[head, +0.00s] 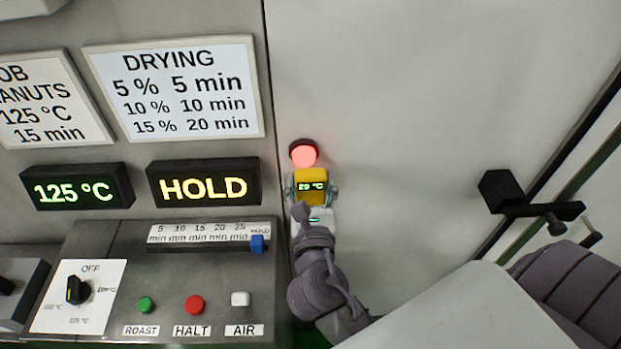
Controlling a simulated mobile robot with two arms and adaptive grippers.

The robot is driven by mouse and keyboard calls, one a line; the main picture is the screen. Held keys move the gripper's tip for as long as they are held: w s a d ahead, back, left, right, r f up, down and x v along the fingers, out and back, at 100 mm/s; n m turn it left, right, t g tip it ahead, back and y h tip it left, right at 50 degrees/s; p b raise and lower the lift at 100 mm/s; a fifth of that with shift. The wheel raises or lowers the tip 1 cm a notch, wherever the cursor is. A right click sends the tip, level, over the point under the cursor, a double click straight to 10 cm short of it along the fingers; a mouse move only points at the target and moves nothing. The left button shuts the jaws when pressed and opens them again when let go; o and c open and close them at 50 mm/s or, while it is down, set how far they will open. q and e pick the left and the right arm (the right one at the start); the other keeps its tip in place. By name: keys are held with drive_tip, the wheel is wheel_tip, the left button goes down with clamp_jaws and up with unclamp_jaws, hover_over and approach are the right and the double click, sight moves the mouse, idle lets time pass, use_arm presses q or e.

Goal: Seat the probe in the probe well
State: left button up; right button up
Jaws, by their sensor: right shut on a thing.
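The probe (310,180) is a yellow block with a small dark display that reads about 29 °C in green. My right gripper (316,195) is shut on the probe, with a finger on each side of it. The probe is in front of the pale panel, just below a glowing red round light in a dark ring. No probe well can be made out. The probe's far end is hidden, so I cannot tell whether it touches the panel or sits in anything. My left gripper is not in view.
The red light (303,154) is just above the probe. Left are the 125 °C display (77,187), the HOLD display (203,185) and a console (125,262) with a blue slider, knob and buttons. A black handle (525,205) juts out at right. The panel between is bare.

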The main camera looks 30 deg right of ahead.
sight(311, 204)
drive_tip(key=shift+f, duration=0.7)
drive_tip(key=shift+f+b, duration=0.35)
drive_tip(key=shift+b, duration=0.15)
drive_tip(key=shift+f+b, duration=0.6)
drive_tip(key=shift+f, duration=0.35)
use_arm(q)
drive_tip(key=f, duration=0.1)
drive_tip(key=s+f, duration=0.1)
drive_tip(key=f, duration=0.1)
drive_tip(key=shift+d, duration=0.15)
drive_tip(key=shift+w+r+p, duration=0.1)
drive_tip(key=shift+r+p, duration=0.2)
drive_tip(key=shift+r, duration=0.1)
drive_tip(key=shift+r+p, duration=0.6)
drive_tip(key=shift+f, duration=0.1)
use_arm(e)
drive_tip(key=shift+f, duration=0.1)
